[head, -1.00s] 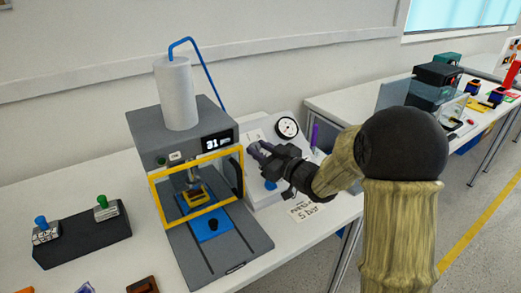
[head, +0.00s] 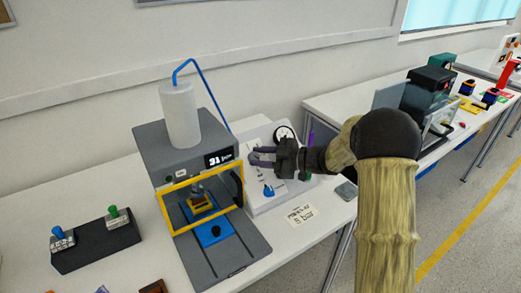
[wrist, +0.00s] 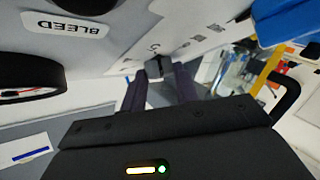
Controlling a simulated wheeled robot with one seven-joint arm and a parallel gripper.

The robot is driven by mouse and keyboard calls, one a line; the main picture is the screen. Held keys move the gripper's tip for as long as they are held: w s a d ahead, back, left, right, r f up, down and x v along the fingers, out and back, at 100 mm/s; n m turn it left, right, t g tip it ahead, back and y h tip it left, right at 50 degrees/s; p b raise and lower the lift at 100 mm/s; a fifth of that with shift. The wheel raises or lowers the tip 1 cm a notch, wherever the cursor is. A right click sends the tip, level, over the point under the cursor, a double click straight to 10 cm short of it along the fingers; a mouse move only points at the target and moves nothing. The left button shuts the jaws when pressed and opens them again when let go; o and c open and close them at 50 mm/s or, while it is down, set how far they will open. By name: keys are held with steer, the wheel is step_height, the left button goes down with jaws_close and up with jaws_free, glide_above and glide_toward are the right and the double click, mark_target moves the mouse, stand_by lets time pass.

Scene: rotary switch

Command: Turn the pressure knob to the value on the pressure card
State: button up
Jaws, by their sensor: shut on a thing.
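A grey-white panel (head: 262,207) stands right of the press and bears a round gauge (head: 284,132) and a blue handle (head: 268,190). My gripper (head: 258,157) is at the panel's front, below and left of the gauge. In the wrist view its purple fingers (wrist: 160,85) are closed on a small dark knob, the pressure knob (wrist: 160,66), beside a printed scale. The knob's pointer and setting are too small or hidden to read. The pressure card (head: 300,214) lies on the table in front of the panel and reads 5 bar.
A grey press (head: 180,150) with a yellow-framed guard and a lit display stands close left of my gripper. A dark block (head: 95,243) with green and blue knobs is farther left. A BLEED label (wrist: 67,24) shows in the wrist view.

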steer(key=shift+n+g+p, duration=0.4)
steer(key=shift+n+p, duration=0.05)
steer(key=shift+n, duration=0.15)
steer(key=o, duration=1)
steer(key=v, duration=1.7)
steer(key=shift+w+d+r, duration=0.15)
steer(key=shift+r, duration=0.15)
